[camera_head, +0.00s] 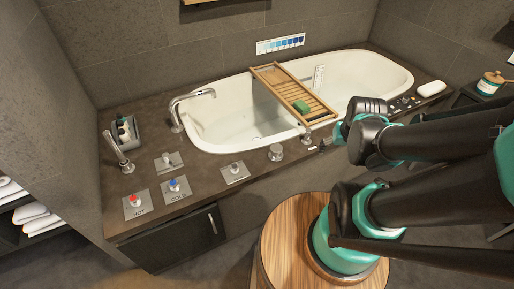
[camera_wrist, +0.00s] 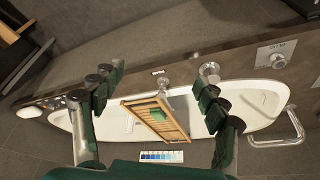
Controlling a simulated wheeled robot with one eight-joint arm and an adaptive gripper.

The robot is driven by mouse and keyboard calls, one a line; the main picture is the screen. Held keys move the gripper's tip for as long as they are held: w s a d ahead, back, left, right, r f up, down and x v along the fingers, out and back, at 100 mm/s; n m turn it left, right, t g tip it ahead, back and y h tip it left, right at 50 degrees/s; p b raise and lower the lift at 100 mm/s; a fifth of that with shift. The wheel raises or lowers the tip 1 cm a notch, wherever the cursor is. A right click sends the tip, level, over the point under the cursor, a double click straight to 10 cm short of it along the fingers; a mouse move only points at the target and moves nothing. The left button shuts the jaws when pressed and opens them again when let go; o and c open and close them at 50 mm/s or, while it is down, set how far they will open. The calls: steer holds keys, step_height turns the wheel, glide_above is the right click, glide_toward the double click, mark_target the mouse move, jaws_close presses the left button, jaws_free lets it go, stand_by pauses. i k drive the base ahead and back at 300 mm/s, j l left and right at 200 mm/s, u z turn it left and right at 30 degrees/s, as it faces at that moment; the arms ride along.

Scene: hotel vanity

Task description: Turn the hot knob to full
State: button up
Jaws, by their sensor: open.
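The hot knob (camera_head: 134,201) has a red top and sits on a grey square plate marked HOT, at the front left of the tub deck in the head view. The cold knob (camera_head: 174,185), with a blue top, is on its own plate just to its right. My gripper (camera_head: 327,144) is over the deck's front edge, far to the right of the hot knob. In the wrist view my gripper (camera_wrist: 158,85) has its two fingers spread wide with nothing held between them. I cannot make out the hot knob in the wrist view.
A white bathtub (camera_head: 225,127) carries a wooden tray (camera_head: 272,80) with a green block. A spout (camera_head: 178,110), a hand shower (camera_head: 118,150), a lever plate (camera_head: 169,162), another knob plate (camera_head: 235,172) and a round knob (camera_head: 276,152) stand on the deck. A wooden round top (camera_head: 283,235) is below.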

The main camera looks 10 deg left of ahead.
mark_target(134, 200)
steer(key=u, duration=2.1)
steer(key=l+z, duration=0.25)
steer(key=z, duration=0.15)
steer(key=l+z, duration=0.25)
steer(key=z, duration=0.15)
